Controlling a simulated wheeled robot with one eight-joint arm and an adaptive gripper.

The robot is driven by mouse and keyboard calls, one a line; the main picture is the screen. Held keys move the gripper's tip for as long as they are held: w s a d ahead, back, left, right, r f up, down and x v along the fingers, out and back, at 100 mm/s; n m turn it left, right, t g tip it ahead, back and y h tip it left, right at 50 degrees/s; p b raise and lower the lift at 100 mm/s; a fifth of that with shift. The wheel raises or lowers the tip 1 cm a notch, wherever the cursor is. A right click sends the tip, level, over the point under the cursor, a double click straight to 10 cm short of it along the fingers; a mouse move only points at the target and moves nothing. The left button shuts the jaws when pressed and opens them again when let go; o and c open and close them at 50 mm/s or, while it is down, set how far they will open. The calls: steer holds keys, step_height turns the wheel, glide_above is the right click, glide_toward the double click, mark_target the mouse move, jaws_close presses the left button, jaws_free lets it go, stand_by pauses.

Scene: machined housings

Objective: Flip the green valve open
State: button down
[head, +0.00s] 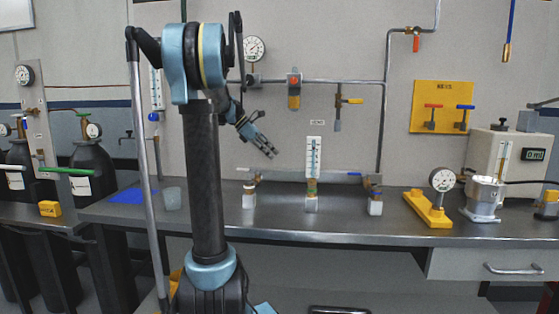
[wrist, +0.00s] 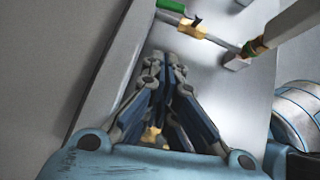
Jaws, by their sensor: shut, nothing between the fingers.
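The green valve handle (head: 243,169) sits at the left end of the low pipe above the counter, on a small brass valve body (head: 257,178). In the wrist view the green handle (wrist: 171,5) is cut off by the top edge, next to the brass body (wrist: 192,28). My gripper (head: 270,153) is above and slightly right of the valve in the head view, apart from it, fingers pointing down and right. In the wrist view its fingers (wrist: 160,62) come together with nothing between them, and the handle lies beyond their tips.
A flow gauge (head: 313,157) stands mid-pipe, and a blue-handled valve (head: 355,174) is at its right end. A white-bottomed fitting (head: 249,200) hangs below the green valve. Other valves line the wall pipe (head: 340,82) above. The counter front (head: 290,230) is clear.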

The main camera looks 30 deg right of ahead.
steer(key=s+d+f, duration=0.5)
steer(key=d+f, duration=0.1)
steer(key=d, duration=0.3)
steer(key=shift+s+d+f, duration=0.15)
steer(key=shift+s+f, duration=0.05)
steer(key=shift+s, duration=0.2)
steer(key=shift+s+d+m+g+y, duration=0.2)
steer(key=shift+d+m+g+y, duration=0.15)
steer(key=shift+d+m, duration=0.45)
steer(key=shift+d, duration=0.2)
